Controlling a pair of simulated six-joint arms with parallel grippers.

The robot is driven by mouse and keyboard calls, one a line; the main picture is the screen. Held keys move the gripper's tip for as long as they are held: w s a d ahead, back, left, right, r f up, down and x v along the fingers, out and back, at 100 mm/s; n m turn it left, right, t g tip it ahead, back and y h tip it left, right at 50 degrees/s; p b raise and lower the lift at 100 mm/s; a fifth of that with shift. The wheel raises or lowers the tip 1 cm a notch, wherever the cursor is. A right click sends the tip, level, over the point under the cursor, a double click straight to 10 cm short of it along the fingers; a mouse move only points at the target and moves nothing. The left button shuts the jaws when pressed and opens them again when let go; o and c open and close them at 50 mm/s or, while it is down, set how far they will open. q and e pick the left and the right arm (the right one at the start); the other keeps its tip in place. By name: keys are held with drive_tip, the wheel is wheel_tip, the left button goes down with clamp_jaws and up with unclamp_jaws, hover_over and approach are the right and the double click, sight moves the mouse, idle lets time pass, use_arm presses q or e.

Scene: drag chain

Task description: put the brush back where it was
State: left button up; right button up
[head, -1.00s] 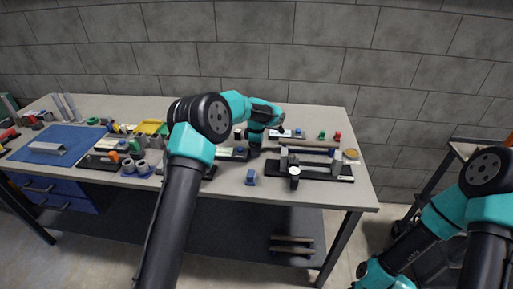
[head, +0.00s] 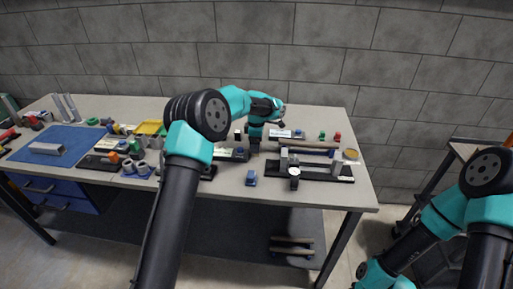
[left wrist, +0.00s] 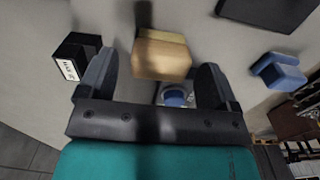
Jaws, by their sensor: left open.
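My left gripper (head: 255,146) is low over the back half of the bench, pointing down. In the left wrist view its two fingers (left wrist: 157,72) are open and apart. A tan, wood-coloured block (left wrist: 162,57) shows between and beyond the fingertips, with clear gaps on both sides; it may be part of the brush, but I cannot tell. In the head view a long tan bar (head: 308,144) lies just right of the gripper, behind the gauge fixture. No bristles can be made out. My right gripper is out of the head view; only its arm shows at the right.
The black fixture with a round dial (head: 294,172) stands at the front right. A blue block (head: 251,178) sits near the front edge. Red (head: 337,137) and green (head: 322,135) pieces stand behind. A blue mat (head: 75,137) and several small parts fill the left side.

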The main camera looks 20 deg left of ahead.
use_arm(q)
wheel_tip(320, 180, up, 9)
idle(0.3)
